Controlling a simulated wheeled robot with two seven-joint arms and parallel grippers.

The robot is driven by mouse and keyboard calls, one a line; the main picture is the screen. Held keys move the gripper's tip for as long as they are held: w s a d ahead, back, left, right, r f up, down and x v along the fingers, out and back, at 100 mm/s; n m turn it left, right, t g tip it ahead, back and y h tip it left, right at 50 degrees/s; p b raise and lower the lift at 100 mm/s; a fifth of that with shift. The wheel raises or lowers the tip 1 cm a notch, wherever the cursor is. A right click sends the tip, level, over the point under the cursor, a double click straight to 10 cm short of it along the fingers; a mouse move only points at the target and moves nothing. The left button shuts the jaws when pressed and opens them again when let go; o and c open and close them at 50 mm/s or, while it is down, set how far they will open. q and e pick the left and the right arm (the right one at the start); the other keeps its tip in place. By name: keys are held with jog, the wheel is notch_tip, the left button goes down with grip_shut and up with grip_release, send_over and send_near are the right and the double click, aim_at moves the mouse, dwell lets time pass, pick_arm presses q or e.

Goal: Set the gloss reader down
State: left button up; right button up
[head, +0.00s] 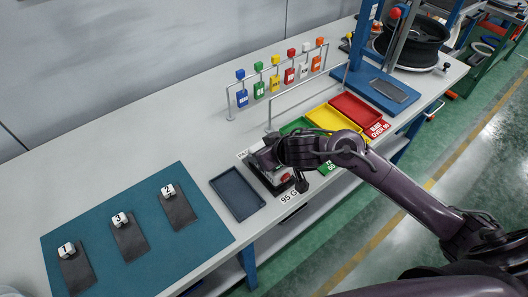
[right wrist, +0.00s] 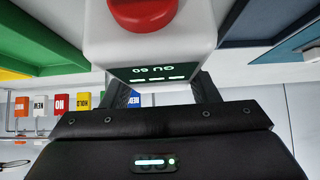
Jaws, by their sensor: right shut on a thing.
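My right gripper (head: 272,162) is shut on the gloss reader, low over the black-edged spot beside the "95 G" label (head: 290,195). In the right wrist view the gloss reader (right wrist: 150,50) is a white block with a red button on top and a dark display reading "GU 60" with dashes. It sits between the two dark fingers. In the head view the gripper mostly hides it, and I cannot tell whether its base touches the surface below. My left gripper is not in view.
An empty dark blue-grey tray (head: 238,193) lies just left of the gripper. Green, yellow (head: 333,120) and red (head: 358,112) trays stand behind to the right. A blue mat (head: 100,235) carries several dark pieces with numbered white tags. A rack of coloured tags (head: 275,78) stands behind.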

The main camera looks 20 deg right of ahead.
jog(key=shift+a+r, duration=0.1)
jog(key=shift+f, duration=0.2)
jog(key=o, duration=1.3)
jog(key=shift+s+r, duration=0.15)
jog(key=shift+r, duration=0.25)
jog(key=p+v, duration=0.3)
jog(key=v, duration=0.8)
jog(key=shift+s+d+r, duration=0.15)
jog(key=shift+s+d, duration=0.05)
jog(key=shift+s, duration=0.05)
